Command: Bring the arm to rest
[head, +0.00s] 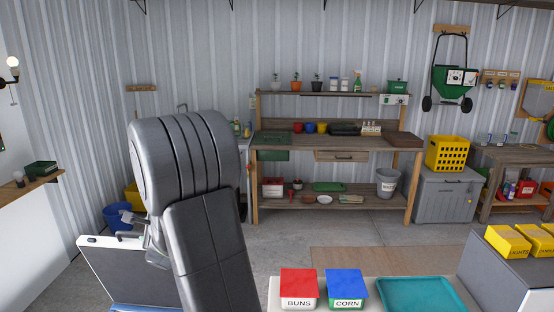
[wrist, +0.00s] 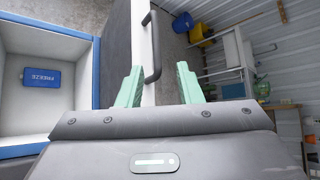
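My arm rises large in the left of the head view and hides my gripper there. In the wrist view my gripper (wrist: 158,84) shows two pale green fingers set wide apart, with nothing clasped between them. A white-edged grey door or lid (wrist: 143,60) with a dark bar handle (wrist: 152,48) lies beyond and partly between the fingers; I cannot tell whether they touch it. It also shows in the head view, tilted open beside my arm (head: 112,268).
Left in the wrist view is an open blue-rimmed white compartment (wrist: 45,125) with a blue labelled box (wrist: 40,77). In the head view, red BUNS (head: 299,289) and blue CORN (head: 346,289) boxes and a teal tray (head: 418,294) stand in front. A workbench (head: 340,143) stands behind, past open floor.

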